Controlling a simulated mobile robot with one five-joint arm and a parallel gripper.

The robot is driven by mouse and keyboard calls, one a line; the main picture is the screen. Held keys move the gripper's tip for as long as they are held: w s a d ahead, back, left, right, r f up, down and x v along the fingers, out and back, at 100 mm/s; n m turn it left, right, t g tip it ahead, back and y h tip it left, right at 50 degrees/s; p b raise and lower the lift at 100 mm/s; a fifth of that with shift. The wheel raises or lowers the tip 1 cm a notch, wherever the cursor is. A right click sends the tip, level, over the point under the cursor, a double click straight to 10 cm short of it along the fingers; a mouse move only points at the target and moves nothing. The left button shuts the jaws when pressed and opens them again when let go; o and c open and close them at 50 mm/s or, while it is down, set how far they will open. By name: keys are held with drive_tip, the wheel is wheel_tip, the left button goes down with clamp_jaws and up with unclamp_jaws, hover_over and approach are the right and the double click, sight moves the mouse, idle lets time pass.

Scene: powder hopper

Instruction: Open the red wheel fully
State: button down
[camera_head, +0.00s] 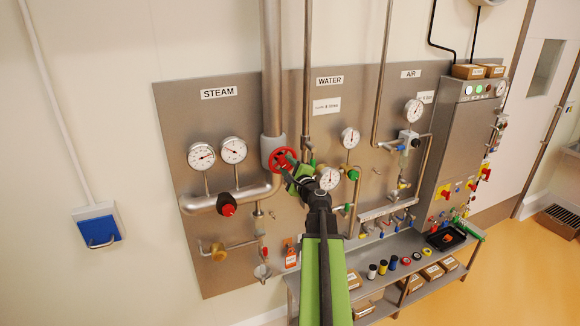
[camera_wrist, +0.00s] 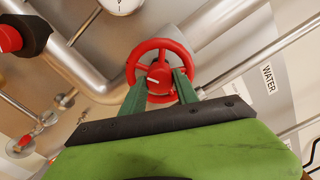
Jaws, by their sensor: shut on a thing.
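The red wheel (camera_head: 281,158) is a handwheel on the steam pipework, at the right end of the horizontal steam pipe. In the wrist view the red wheel (camera_wrist: 157,52) shows its round rim, spokes and a red hub with a pale mark. My gripper (camera_head: 293,167) reaches up to it from below right. In the wrist view the two green fingers of my gripper (camera_wrist: 160,82) are shut on the wheel, one on either side of its hub. The fingertips are partly hidden by the wheel.
A red-and-black knob (camera_head: 227,204) sits on the steam pipe left of the wheel. Gauges (camera_head: 233,150) stand above that pipe, and another gauge (camera_head: 328,179) is close to my wrist. A steel shelf (camera_head: 400,250) with small spools and boxes stands below right.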

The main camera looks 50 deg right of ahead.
drive_tip(key=n, duration=0.6)
drive_tip(key=shift+f+n, duration=0.1)
drive_tip(key=shift+n, duration=0.2)
drive_tip(key=n, duration=0.5)
drive_tip(key=shift+s, duration=0.1)
drive_tip(key=shift+n, duration=0.4)
drive_tip(key=c, duration=0.9)
unclamp_jaws()
drive_tip(key=shift+d, duration=0.1)
drive_tip(key=shift+c, duration=0.2)
